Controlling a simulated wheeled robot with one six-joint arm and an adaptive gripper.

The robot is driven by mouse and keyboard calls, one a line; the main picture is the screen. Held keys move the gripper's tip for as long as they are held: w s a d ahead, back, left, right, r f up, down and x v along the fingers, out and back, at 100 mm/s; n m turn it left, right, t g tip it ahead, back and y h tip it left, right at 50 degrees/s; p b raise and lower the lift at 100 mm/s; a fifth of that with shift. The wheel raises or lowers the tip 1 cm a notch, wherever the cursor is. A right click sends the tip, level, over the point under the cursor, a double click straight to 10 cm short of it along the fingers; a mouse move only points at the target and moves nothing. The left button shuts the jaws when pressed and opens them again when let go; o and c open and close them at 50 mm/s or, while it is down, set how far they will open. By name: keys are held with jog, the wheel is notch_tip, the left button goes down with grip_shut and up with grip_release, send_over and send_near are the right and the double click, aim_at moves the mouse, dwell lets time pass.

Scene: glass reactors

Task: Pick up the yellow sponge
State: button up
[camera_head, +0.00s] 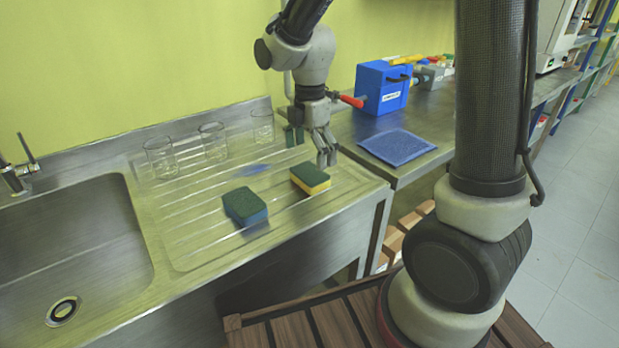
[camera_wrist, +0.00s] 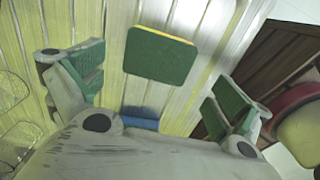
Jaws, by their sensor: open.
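The yellow sponge (camera_head: 310,180) has a dark green scouring top and lies flat on the right side of the ribbed steel drainboard. In the wrist view the yellow sponge (camera_wrist: 160,56) shows its green face with a thin yellow edge, ahead of my fingers and between their lines. My gripper (camera_head: 312,143) is above and just behind the sponge, pointing down, apart from it. In the wrist view my gripper (camera_wrist: 158,90) has its green-padded fingers wide apart with nothing between them.
A blue sponge (camera_head: 245,207) with a green top lies left of the yellow one. Several glass beakers (camera_head: 212,141) stand along the back of the drainboard. The sink basin (camera_head: 75,235) is at left. A blue box (camera_head: 383,88) and blue mat (camera_head: 397,147) are on the right bench.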

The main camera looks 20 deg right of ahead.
aim_at(310, 172)
notch_tip(310, 172, down, 6)
jog(key=shift+w+f, duration=0.1)
jog(key=c, duration=0.6)
notch_tip(310, 172, up, 10)
jog(key=shift+r, duration=0.15)
dwell(0.5)
jog(key=shift+o, duration=0.4)
